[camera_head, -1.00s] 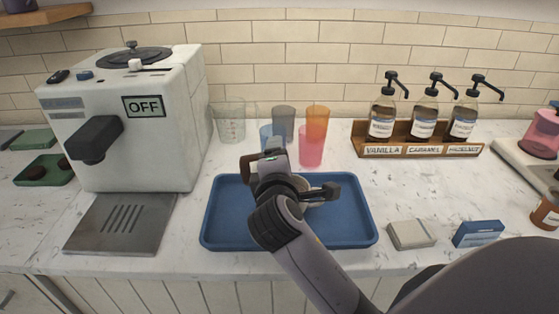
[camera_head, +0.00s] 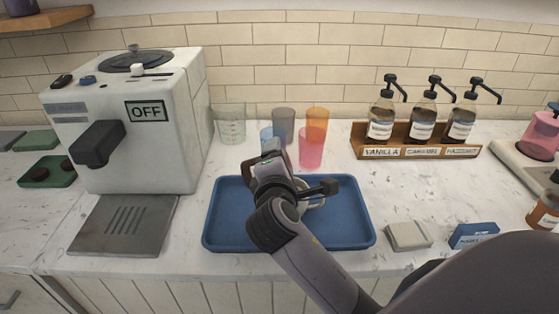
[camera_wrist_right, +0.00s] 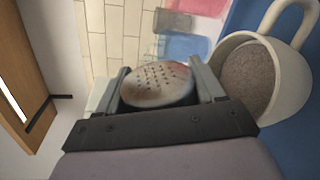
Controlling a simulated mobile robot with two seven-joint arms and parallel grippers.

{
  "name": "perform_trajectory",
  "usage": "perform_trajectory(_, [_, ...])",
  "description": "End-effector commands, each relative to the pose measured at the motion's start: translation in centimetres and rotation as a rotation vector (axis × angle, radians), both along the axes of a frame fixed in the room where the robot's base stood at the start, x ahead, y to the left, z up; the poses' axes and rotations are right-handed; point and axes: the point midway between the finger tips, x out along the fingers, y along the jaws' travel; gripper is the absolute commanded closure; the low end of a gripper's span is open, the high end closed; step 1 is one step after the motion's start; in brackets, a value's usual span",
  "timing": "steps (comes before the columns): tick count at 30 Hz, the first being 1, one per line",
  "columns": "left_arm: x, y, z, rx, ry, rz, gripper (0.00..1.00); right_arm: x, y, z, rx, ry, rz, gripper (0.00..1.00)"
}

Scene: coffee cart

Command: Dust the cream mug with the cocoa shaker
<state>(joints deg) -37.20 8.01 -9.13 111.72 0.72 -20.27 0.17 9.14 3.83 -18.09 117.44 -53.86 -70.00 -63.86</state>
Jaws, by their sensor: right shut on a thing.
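The cocoa shaker (camera_wrist_right: 157,84), with a perforated metal top, is clamped between the fingers of my right gripper (camera_wrist_right: 163,88) in the right wrist view. Its holed top faces the wrist camera. The cream mug (camera_wrist_right: 290,105) is close beside the gripper, its mouth showing a grey-brown surface inside. In the head view my right gripper (camera_head: 270,158) is over the blue tray (camera_head: 345,237), and the mug (camera_head: 317,200) on the tray is mostly hidden behind my wrist. The shaker is mostly hidden there. My left gripper is out of view.
Several coloured cups (camera_head: 312,150) stand behind the tray. The coffee machine (camera_head: 165,155) is to the left. The syrup rack (camera_head: 415,152) is at the back right. A beige block (camera_head: 408,236) and a blue box (camera_head: 474,235) lie right of the tray.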

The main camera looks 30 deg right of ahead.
Motion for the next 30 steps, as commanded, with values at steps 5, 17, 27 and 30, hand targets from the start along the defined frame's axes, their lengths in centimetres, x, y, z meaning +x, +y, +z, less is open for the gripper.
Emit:
perform_trajectory(5, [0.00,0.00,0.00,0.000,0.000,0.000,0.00,0.00,-0.03,0.19,-0.018,0.008,0.000,0.66])
perform_trajectory(17, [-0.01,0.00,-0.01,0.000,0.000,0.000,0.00,-0.09,-0.16,0.89,-0.149,0.089,0.000,0.66])
perform_trajectory(27, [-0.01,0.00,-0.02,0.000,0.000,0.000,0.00,-0.11,-0.20,0.96,-0.163,0.098,-0.001,0.66])
perform_trajectory(30, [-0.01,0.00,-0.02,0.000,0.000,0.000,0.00,-0.12,-0.20,0.98,-0.166,0.100,0.000,0.66])
